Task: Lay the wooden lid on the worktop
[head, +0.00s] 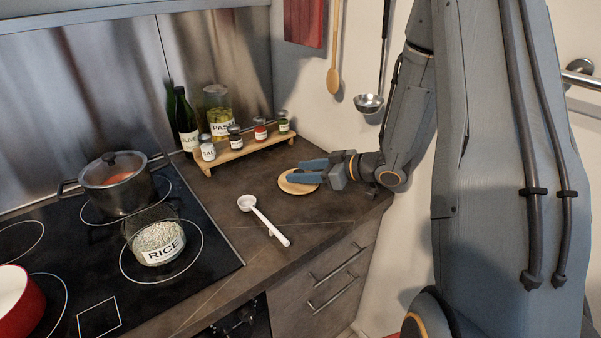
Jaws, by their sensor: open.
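The round wooden lid (288,186) lies flat on the dark worktop (240,184), right of the white scoop and in front of the spice rack. My gripper (300,172) is over the lid's right side, its blue fingers pointing left. The fingers are open. They hide part of the lid, and I cannot tell whether they touch it. The glass jar of rice (158,243) stands without a lid on the black hob.
A white scoop (264,219) lies left of the lid. A wooden rack (243,151) with several spice jars stands behind, with a bottle (186,125) and pasta jar (218,112). A pot (118,185) and a red pan (18,301) sit on the hob. A ladle (368,102) hangs above.

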